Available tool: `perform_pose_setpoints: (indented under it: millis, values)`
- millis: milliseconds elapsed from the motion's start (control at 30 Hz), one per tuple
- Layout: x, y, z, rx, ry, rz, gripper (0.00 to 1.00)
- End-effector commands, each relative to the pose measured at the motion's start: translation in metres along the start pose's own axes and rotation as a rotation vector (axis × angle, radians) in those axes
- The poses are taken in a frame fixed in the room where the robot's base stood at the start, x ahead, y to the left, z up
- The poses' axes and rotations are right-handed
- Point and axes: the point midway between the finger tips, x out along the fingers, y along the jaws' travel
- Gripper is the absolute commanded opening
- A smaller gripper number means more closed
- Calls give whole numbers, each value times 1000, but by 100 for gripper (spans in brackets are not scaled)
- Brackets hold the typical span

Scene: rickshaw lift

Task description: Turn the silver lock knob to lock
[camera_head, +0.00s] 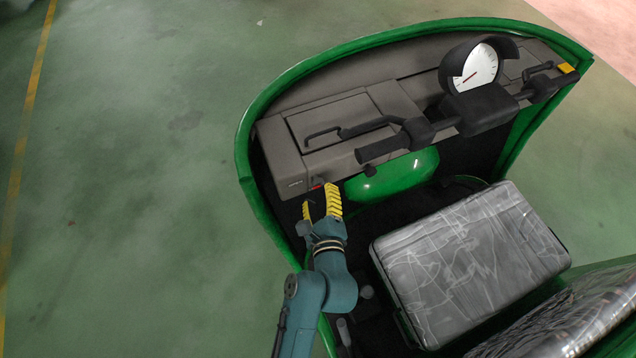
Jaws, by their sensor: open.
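My gripper (320,203) is open, with its two ribbed yellow fingers apart. It is just below the lower left end of the grey dashboard (384,95) in the picture. No silver lock knob can be made out; it may be hidden by my fingers or too small to tell. A small red spot (317,183) shows on the dashboard's lower edge, close above the fingertips. I cannot tell whether the fingers touch anything. Nothing is visible between them.
The black handlebar (390,145) and round gauge (474,68) stand right of my gripper. A grey seat (470,262) is at lower right. The green body rim (245,160) curves close on the left. Green floor (130,180) outside is clear.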

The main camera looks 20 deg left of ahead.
Motion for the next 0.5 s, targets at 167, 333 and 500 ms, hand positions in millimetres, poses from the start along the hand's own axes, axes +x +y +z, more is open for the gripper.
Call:
perform_pose_setpoints:
  millis: [167,333,500]
  values:
    - [35,1,-1,-1,0,0,60]
    - [47,0,-1,-1,1,0,60]
    - [48,0,-1,-1,1,0,60]
